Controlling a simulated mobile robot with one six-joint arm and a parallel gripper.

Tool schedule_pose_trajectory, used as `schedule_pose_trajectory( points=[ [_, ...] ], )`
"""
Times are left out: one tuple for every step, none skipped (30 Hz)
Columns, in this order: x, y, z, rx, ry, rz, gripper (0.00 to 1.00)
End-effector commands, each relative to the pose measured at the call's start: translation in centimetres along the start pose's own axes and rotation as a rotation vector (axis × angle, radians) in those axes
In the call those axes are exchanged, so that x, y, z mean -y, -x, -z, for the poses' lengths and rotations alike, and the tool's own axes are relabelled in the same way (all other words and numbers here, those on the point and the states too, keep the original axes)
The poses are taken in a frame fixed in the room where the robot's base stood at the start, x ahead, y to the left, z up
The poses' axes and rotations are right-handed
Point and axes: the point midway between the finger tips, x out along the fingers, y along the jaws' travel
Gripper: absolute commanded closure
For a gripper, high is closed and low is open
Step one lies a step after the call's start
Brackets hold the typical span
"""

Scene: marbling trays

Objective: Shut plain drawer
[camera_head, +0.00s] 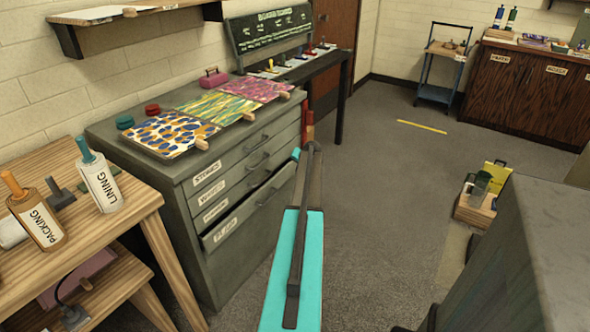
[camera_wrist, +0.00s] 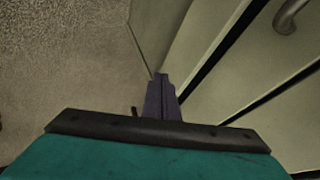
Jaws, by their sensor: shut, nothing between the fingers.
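The grey-green drawer cabinet (camera_head: 180,215) stands against the wall at left of centre in the head view, with a stack of labelled drawers. The lowest drawer (camera_head: 255,208) stands out from the cabinet, with a dark gap above its front. Its small label seems to read PLAIN, but is hard to read. The drawers above it look closed. In the wrist view, my gripper (camera_wrist: 162,78) is shut and empty, its dark fingers beside pale cabinet panels with dark gaps and a metal handle (camera_wrist: 288,16). I cannot tell whether they touch. The head view does not show the fingertips clearly.
Patterned papers (camera_head: 172,132) lie on the cabinet top. A wooden table (camera_head: 130,228) with labelled bottles stands at the left. A low box (camera_head: 475,210) with a yellow item stands on the floor at right. Open grey floor (camera_head: 385,180) lies right of the cabinet.

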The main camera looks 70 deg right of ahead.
Motion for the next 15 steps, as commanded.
schedule_pose_trajectory(
  points=[
    [-0.1,1.1,0.1,-0.004,-0.001,0.0,1.0],
    [-0.1,1.4,0.1,-0.004,-0.002,0.0,1.0],
    [-0.1,2.0,0.1,-0.004,-0.002,0.0,1.0],
    [-0.1,2.4,0.1,-0.005,-0.001,0.0,1.0],
    [0.0,2.8,0.1,-0.005,-0.001,0.001,1.0],
    [0.0,3.3,0.1,-0.005,-0.001,0.001,1.0],
    [0.0,3.7,0.0,-0.004,0.0,0.001,1.0],
    [0.1,4.1,0.0,-0.003,0.0,0.001,1.0],
    [0.1,4.6,-0.1,-0.003,0.0,0.001,1.0],
    [0.1,5.0,-0.1,-0.003,0.0,0.001,1.0],
    [0.2,5.4,-0.1,-0.003,0.001,0.002,1.0],
    [0.2,6.0,-0.1,-0.003,0.001,0.002,1.0],
    [0.3,6.4,-0.1,-0.003,0.002,0.002,1.0],
    [0.3,6.8,-0.1,-0.003,0.002,0.002,1.0],
    [0.3,7.2,-0.2,-0.002,0.002,0.002,1.0]
  ],
)
